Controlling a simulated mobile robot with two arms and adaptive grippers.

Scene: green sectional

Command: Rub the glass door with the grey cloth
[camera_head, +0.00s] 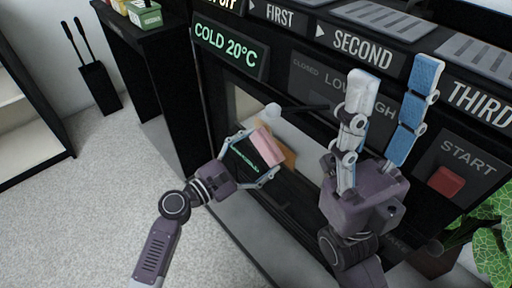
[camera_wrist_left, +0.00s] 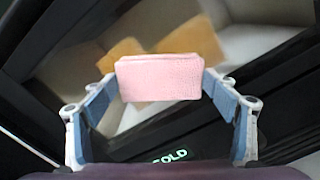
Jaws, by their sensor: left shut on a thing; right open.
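My left gripper (camera_head: 258,156) is shut on a pink, folded cloth-like block (camera_head: 267,145). I see no grey cloth. In the left wrist view the pink block (camera_wrist_left: 160,78) sits between the two fingertips, in front of the glass door (camera_wrist_left: 265,60). White and tan shapes show in the glass. In the head view the glass door (camera_head: 245,104) is low on the black machine front, partly hidden by my left gripper and the block. I cannot tell whether the block touches the glass. My right gripper (camera_head: 392,92) is open and empty, fingers pointing up, in front of the machine's panel.
The machine's upper panel has a green-lit display (camera_head: 228,48) and a red start button (camera_head: 446,182). A plant (camera_head: 490,245) stands at the lower right. A black cabinet (camera_head: 150,70) and a dark bin (camera_head: 99,88) stand at left. Carpet (camera_head: 90,200) at lower left is clear.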

